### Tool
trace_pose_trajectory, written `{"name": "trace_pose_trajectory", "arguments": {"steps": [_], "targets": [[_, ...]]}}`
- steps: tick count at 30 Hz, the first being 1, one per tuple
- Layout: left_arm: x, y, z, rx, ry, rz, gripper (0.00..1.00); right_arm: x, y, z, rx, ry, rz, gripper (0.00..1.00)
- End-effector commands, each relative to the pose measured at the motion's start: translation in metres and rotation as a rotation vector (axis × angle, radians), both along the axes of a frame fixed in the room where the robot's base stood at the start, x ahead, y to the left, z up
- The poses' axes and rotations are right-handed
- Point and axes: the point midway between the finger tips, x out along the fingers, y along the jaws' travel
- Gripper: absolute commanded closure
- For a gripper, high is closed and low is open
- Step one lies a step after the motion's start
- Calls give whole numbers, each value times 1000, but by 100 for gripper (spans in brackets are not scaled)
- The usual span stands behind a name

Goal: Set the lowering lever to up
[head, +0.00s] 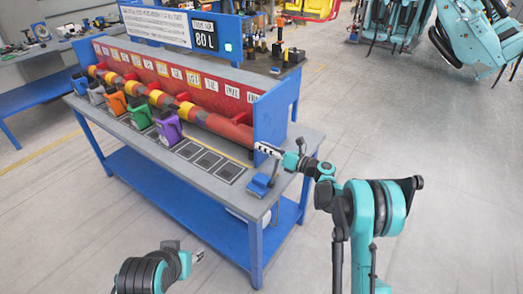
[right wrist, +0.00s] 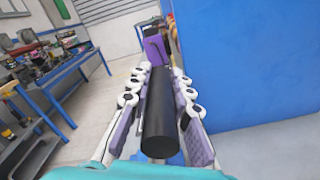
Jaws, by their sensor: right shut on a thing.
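The lowering lever has a blue base (head: 261,185) at the near right corner of the bench top. Its handle rises from the base toward my right gripper (head: 268,150) and is mostly hidden there in the head view. In the right wrist view the black cylindrical grip (right wrist: 159,115) lies between the two finger pads of my right gripper (right wrist: 160,105), which is shut on it. The exact lever angle is hard to tell. My left gripper (head: 197,256) is low in front of the bench, away from the lever, and its fingers are too small to judge.
A blue end panel (head: 272,115) stands close to my right gripper. Open floor (head: 440,170) lies to the right.

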Motion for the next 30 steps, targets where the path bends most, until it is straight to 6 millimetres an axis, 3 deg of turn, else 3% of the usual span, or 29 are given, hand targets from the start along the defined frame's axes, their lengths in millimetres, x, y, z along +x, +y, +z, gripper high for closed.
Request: {"name": "trace_pose_trajectory", "arguments": {"steps": [16, 17, 18, 19, 30], "targets": [[0, 0, -1, 0, 0, 0, 59, 3, -3, -2, -5, -2, -3, 100], [0, 0, -1, 0, 0, 0, 59, 3, -3, -2, -5, -2, -3, 73], [0, 0, -1, 0, 0, 0, 59, 3, -3, -2, -5, -2, -3, 62], [0, 0, -1, 0, 0, 0, 59, 3, -3, -2, -5, -2, -3, 59], [0, 0, -1, 0, 0, 0, 59, 0, -7, -2, -3, -1, -1, 59]]}}
